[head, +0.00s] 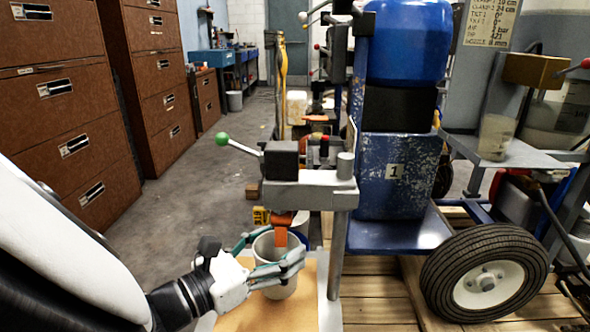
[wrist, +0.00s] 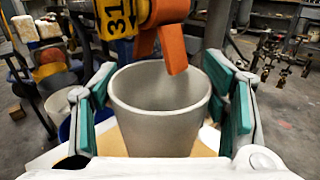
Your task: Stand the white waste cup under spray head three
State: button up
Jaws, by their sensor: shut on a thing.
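The white waste cup (head: 276,282) is upright and looks pale grey. My gripper (head: 271,256) is around it, shut on its sides; in the wrist view the green pads flank the cup (wrist: 160,115). An orange spray head (head: 281,232) hangs from the grey bracket above the cup. In the wrist view the orange spray head (wrist: 172,45) is over the far part of the cup mouth, beside a yellow tag (wrist: 120,18) reading 31 sideways. I cannot tell whether the cup base touches the tan board (head: 262,312).
A blue striper machine (head: 395,170) marked 1 stands right, with a rubber-tyred wheel (head: 484,273). A green-knobbed lever (head: 222,139) sticks out left of the bracket. Brown drawer cabinets (head: 60,100) line the left; the floor between is open.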

jog(key=shift+w+d+f, duration=0.1)
jog(key=shift+w+d, duration=0.3)
jog(key=shift+w, duration=0.1)
notch_tip(320, 180, down, 4)
jog(key=b, duration=0.3)
jog(key=shift+r, duration=0.3)
jog(key=o, duration=1.3)
jog(key=shift+s+a, duration=0.1)
jog(key=shift+a, duration=0.05)
jog(key=p+v, duration=0.4)
jog(key=v, duration=0.7)
jog(key=shift+s+a, duration=0.2)
